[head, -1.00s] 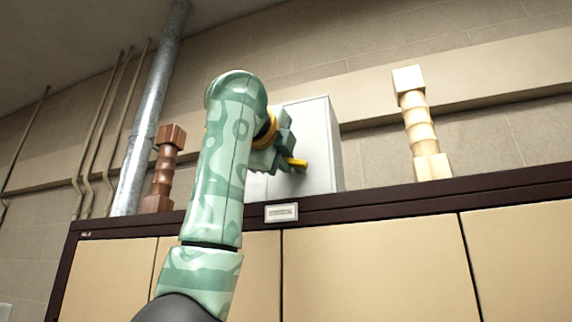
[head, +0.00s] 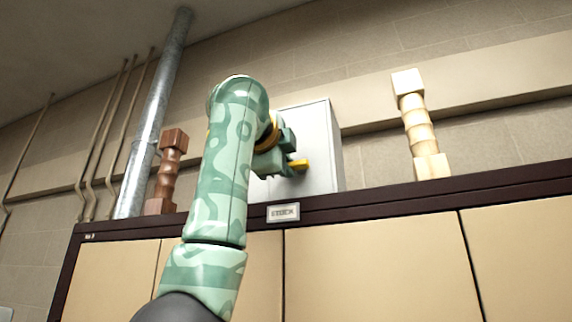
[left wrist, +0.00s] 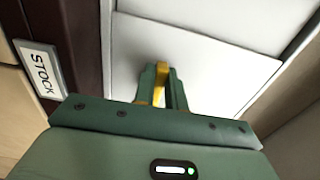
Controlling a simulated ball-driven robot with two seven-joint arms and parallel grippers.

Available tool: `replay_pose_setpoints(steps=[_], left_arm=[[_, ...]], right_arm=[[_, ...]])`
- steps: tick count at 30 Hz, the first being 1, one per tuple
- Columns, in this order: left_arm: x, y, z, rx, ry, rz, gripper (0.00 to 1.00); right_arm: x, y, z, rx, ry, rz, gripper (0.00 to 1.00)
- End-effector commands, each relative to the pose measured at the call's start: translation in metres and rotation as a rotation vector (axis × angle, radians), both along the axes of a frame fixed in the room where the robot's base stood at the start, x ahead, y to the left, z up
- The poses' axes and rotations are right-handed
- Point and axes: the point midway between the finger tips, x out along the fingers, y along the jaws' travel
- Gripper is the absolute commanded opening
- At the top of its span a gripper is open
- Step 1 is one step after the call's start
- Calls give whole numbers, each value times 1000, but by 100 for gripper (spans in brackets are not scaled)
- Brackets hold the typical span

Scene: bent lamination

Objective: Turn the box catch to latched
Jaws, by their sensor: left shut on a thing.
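The box (head: 318,135) is a light grey-white cabinet standing on top of the dark-edged cupboard; its front face (left wrist: 215,62) fills the middle of the left wrist view. The catch (head: 300,165) is a yellow handle on that front. In the left wrist view the yellow catch (left wrist: 161,72) lies between the two green fingers. My left gripper (head: 289,160) is shut on the catch; it also shows in the left wrist view (left wrist: 160,88). My arm hides the box's left part in the head view. My right gripper is not in view.
A dark red-brown turned wooden post (head: 168,170) stands left of my arm. A pale wooden post (head: 419,125) stands to the right of the box. A small label plate (head: 283,212) is on the cupboard edge; it reads STOCK in the left wrist view (left wrist: 40,70).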

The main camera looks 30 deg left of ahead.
Motion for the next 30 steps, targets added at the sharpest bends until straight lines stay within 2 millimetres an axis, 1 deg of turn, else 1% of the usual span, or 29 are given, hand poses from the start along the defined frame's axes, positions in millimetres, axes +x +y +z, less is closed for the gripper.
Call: replay_pose_setpoints(steps=[3, 4, 5, 6, 14, 17, 20, 23, 27, 30], left_arm=[[1, 1, -2, 0, 6, 2, 0], [1, 1, -2, 1, 6, 2, 21], [1, 1, -2, 1, 6, 2, 29], [1, 0, -2, 1, 5, 2, 35], [0, 0, -1, 0, 3, 1, 35], [-6, -2, -2, 1, 0, 0, 35], [-21, -6, -4, 2, -1, -1, 35], [-45, -11, -5, 1, -1, -1, 35], [-84, -21, -6, 2, -1, -1, 35], [-110, -26, -5, 2, -1, -1, 35]], right_arm=[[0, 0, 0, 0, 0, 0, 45], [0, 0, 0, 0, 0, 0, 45], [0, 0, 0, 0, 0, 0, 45], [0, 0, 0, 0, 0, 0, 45], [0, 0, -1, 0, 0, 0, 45], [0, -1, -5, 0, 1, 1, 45], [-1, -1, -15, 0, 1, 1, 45], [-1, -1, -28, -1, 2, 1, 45], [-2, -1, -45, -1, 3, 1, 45], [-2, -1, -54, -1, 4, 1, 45]])
